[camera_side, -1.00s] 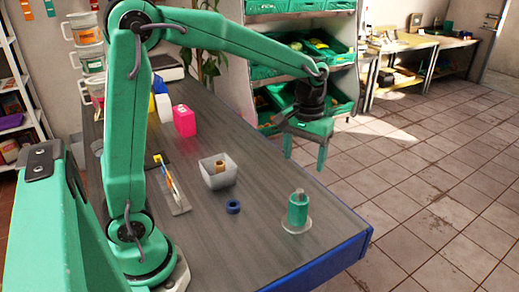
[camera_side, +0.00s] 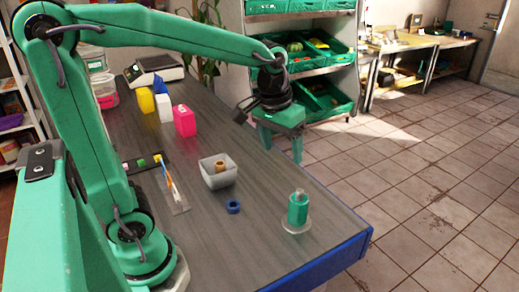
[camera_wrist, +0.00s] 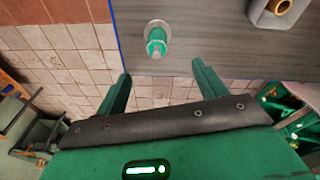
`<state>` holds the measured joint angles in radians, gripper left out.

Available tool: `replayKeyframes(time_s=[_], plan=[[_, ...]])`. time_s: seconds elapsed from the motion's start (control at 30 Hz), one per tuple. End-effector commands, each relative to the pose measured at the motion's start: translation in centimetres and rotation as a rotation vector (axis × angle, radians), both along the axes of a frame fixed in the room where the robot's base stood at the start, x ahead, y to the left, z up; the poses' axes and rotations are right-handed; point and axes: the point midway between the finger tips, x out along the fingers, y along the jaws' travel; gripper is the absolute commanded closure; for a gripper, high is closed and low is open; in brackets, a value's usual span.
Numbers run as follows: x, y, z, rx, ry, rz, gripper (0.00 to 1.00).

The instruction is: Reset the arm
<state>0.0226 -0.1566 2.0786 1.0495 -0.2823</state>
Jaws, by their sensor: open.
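My gripper (camera_side: 282,148) is open and empty, raised near the far long edge of the table (camera_side: 260,228), with its fingers pointing down. In the wrist view my gripper (camera_wrist: 163,82) shows two green fingers spread apart with nothing between them. A green bottle-like piece (camera_side: 298,208) stands upright on a pale round base near the table's right end. It also shows in the wrist view (camera_wrist: 156,42), beyond the fingertips and apart from them.
A grey bin (camera_side: 219,177) holds a tan ring-like piece. A blue ring (camera_side: 233,207) lies beside it. Pink (camera_side: 184,121), white and yellow containers stand farther back, near a scale (camera_side: 153,68). Green produce crates (camera_side: 325,98) fill a shelf behind.

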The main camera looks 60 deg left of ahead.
Motion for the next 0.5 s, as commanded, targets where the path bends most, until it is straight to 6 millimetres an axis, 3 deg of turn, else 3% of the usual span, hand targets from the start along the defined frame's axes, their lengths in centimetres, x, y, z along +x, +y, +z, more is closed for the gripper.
replayKeyframes(time_s=[0.23,0.5], plan=[[-4.0,0.3,1.3,0.017,-0.108,-0.079,0.29],[-8.1,0.6,1.5,0.048,-0.216,-0.164,0.29]])
